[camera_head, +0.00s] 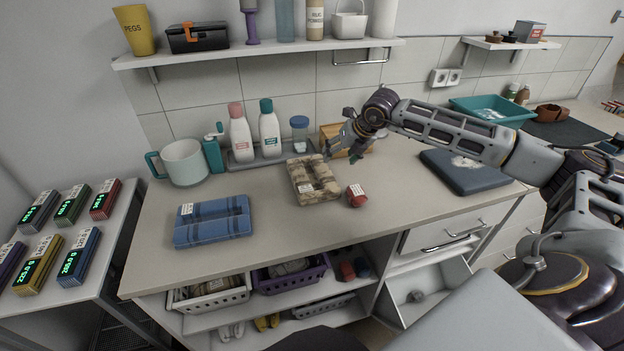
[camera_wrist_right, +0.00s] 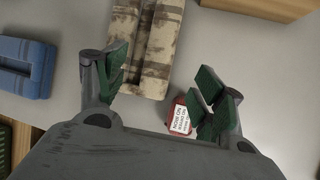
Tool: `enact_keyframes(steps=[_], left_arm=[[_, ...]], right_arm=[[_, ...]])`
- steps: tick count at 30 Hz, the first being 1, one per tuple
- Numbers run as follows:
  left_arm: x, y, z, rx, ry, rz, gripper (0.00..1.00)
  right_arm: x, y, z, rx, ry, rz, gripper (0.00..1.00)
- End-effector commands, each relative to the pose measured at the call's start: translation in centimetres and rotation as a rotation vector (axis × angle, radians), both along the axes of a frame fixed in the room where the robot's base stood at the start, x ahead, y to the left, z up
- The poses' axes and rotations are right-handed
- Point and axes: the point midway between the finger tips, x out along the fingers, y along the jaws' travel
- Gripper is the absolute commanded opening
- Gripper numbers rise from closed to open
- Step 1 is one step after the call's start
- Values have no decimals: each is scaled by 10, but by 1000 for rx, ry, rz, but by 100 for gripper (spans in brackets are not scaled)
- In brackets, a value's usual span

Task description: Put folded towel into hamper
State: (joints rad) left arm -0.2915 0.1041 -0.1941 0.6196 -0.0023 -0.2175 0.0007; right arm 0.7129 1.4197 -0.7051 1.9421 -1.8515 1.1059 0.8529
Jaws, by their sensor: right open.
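A beige and brown patterned folded towel (camera_head: 313,178) lies on the counter. A blue folded towel (camera_head: 212,222) lies to its left, nearer the front edge. My right gripper (camera_head: 340,147) is open and empty, just behind and right of the patterned towel. In the right wrist view its fingers (camera_wrist_right: 163,78) are spread, with the patterned towel (camera_wrist_right: 149,45) ahead between them. No towel is held. I cannot tell which container is the hamper; a white basket (camera_head: 212,296) and a purple basket (camera_head: 290,277) stand on the shelf below. My left gripper does not show.
A small red labelled block (camera_head: 355,195) lies close beside the patterned towel; it also shows by a finger in the right wrist view (camera_wrist_right: 181,118). Bottles stand on a grey tray (camera_head: 262,155) behind. A dark pad (camera_head: 465,173) lies right. The counter front middle is clear.

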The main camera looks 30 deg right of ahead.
Motion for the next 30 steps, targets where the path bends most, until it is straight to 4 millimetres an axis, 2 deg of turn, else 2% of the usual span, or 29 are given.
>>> enact_keyframes(steps=[19, 24, 30], left_arm=[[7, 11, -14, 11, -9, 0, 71], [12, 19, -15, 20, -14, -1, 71], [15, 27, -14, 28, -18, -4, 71]], right_arm=[[36, 6, -61, 1, 1, 1, 69], [41, 7, -69, 1, 0, 0, 69], [42, 7, -70, 0, 0, 0, 69]])
